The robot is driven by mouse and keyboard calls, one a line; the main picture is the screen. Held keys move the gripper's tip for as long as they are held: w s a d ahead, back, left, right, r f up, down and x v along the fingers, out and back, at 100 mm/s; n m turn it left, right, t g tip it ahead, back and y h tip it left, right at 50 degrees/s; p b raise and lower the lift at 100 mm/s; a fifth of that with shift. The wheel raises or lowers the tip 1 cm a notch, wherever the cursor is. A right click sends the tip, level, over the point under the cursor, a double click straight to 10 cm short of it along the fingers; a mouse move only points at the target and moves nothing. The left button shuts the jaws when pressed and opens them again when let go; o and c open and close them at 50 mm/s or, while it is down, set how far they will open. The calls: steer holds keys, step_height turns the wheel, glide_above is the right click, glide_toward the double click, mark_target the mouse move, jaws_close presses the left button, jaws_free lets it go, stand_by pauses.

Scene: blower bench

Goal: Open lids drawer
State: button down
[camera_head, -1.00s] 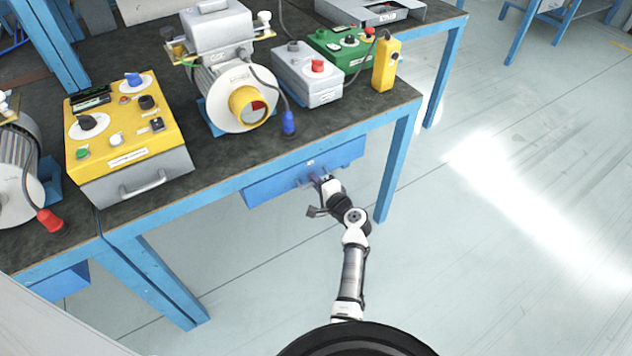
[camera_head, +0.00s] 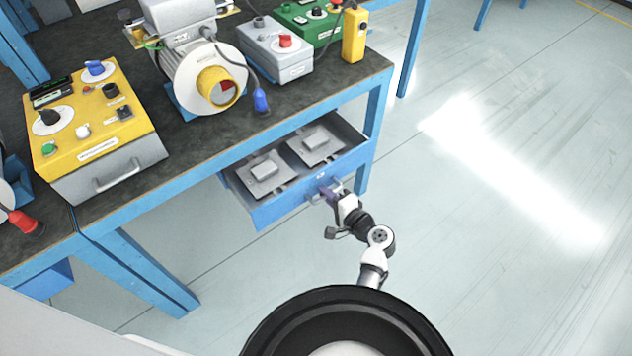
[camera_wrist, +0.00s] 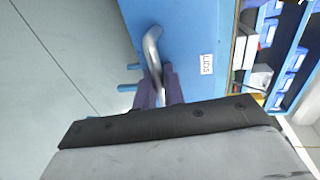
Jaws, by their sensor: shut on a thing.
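The blue lids drawer (camera_head: 283,208) is pulled out from under the bench top in the head view. Two grey square lids (camera_head: 263,173) (camera_head: 316,145) lie inside it. In the wrist view the drawer front (camera_wrist: 190,25) carries a white label reading LIDS (camera_wrist: 207,65). My gripper (camera_head: 328,192) is at the drawer front, shut on the metal handle (camera_wrist: 152,48). Its dark fingers (camera_wrist: 160,85) are on either side of the handle bar in the wrist view, and part of the bar is hidden between them.
The bench top (camera_head: 190,150) holds a yellow control box (camera_head: 95,125), a blower motor (camera_head: 205,75), a grey box (camera_head: 275,50) and a yellow pendant (camera_head: 354,35). A blue bench leg (camera_head: 375,130) stands right of the drawer. The floor (camera_head: 480,200) at right is clear.

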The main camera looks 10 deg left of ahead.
steer(key=shift+v, duration=1)
steer(key=shift+f, duration=0.2)
steer(key=c, duration=1.6)
jaws_free()
steer(key=shift+c, duration=0.2)
steer(key=shift+s+d, duration=0.1)
steer(key=shift+d, duration=0.05)
